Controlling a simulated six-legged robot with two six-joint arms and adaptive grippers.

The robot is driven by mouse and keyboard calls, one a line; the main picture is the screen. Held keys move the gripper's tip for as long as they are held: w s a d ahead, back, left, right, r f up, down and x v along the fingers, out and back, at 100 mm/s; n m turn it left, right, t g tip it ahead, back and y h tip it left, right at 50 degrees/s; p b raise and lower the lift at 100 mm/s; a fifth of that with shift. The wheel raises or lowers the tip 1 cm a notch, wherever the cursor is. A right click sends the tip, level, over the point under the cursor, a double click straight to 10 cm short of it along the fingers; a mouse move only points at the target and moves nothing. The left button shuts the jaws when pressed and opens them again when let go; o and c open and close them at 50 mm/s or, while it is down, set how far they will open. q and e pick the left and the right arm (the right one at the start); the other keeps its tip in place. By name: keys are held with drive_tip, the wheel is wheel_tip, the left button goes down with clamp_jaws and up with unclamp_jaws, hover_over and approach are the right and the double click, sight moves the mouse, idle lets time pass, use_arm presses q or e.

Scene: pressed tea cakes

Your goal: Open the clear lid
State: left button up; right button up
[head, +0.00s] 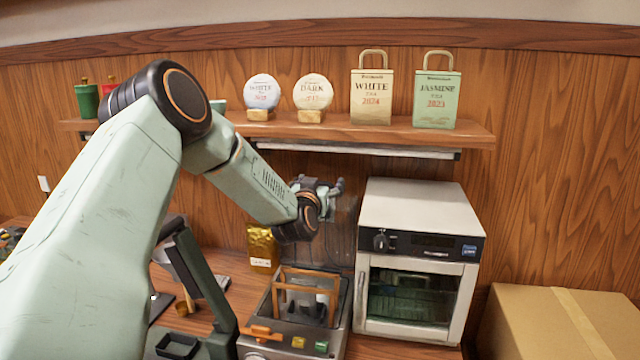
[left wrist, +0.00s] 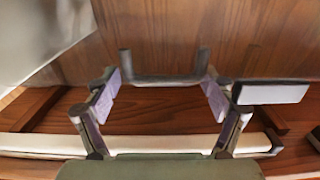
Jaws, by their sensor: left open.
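The press machine (head: 255,345) stands on the counter left of the oven, with an orange frame (head: 308,272) on it. A faint clear panel, which looks like the clear lid (head: 340,245), stands raised behind the frame. Its outline is hard to make out against the wood. My left gripper (head: 332,198) is by the panel's upper part, under the shelf. In the left wrist view my left gripper (left wrist: 162,98) has its fingers spread apart. A grey U-shaped bar (left wrist: 165,80) lies across the gap; I cannot tell whether the fingers touch it. My right gripper is not seen.
A white oven (head: 420,215) stands close on the right, with a cardboard box (head: 565,325) beyond it. The shelf (head: 380,132) above holds tea cakes and bags. A gold bag (head: 262,248) stands behind the press at left.

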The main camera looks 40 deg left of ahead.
use_arm(q)
drive_tip(key=shift+a+f, duration=0.15)
drive_tip(key=shift+a, duration=0.15)
drive_tip(key=c, duration=0.4)
drive_tip(key=shift+d, duration=0.1)
drive_tip(key=shift+c, duration=1.4)
drive_tip(key=c, duration=0.7)
